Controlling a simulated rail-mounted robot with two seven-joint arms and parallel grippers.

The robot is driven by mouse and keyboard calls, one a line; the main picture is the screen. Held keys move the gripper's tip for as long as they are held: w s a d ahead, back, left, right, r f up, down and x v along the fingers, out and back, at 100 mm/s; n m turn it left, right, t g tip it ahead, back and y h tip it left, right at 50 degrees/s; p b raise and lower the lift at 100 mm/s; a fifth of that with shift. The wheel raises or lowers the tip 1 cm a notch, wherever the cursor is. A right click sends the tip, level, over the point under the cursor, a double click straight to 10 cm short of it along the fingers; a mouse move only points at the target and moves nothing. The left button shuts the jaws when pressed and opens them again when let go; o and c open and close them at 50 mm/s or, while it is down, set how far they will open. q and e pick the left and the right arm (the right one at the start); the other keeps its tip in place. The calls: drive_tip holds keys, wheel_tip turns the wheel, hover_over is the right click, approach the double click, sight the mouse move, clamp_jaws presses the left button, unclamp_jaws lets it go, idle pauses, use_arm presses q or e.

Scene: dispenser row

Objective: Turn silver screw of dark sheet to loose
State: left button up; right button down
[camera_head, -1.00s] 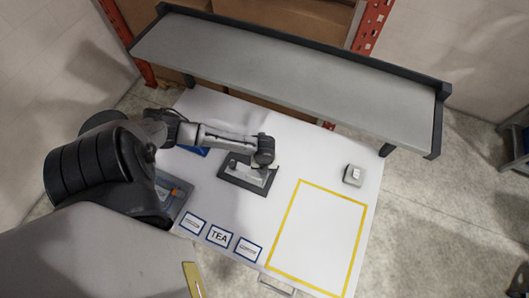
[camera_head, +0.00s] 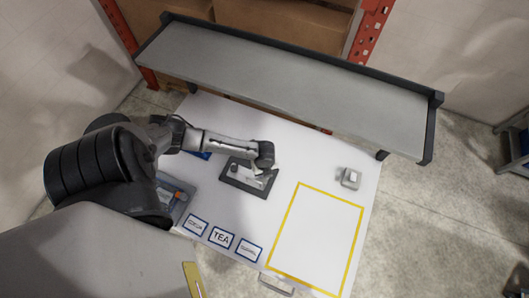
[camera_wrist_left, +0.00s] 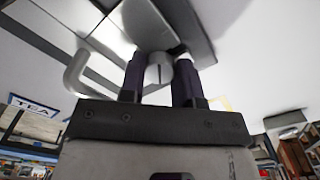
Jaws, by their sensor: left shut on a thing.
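The dark sheet (camera_head: 232,183) lies flat on the white table left of its middle, partly covered by my left gripper. It looks like a dark frame around paler metal parts. My left gripper (camera_wrist_left: 158,66) reaches down over it. In the left wrist view its two dark fingers are closed on either side of the silver screw (camera_wrist_left: 158,73), whose rounded, slotted head shows between them. The screw's shank is hidden. In the head view my left arm's wrist hides the screw. A pale bent rod (camera_wrist_left: 80,72) shows beside the fingers. My right gripper is out of view.
A grey shelf (camera_head: 290,85) spans the back above the table. A yellow outlined area (camera_head: 316,240) is empty at right, with a small grey box (camera_head: 349,178) behind it. Label cards, one reading TEA (camera_head: 221,238), lie in front. A grey tray (camera_head: 181,205) sits left.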

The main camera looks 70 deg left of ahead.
use_arm(q)
drive_tip(key=o, duration=0.9)
drive_tip(key=shift+o, duration=0.2)
wheel_tip(320, 180, up, 14)
drive_tip(key=shift+b, duration=0.4)
drive_tip(key=shift+f, duration=0.1)
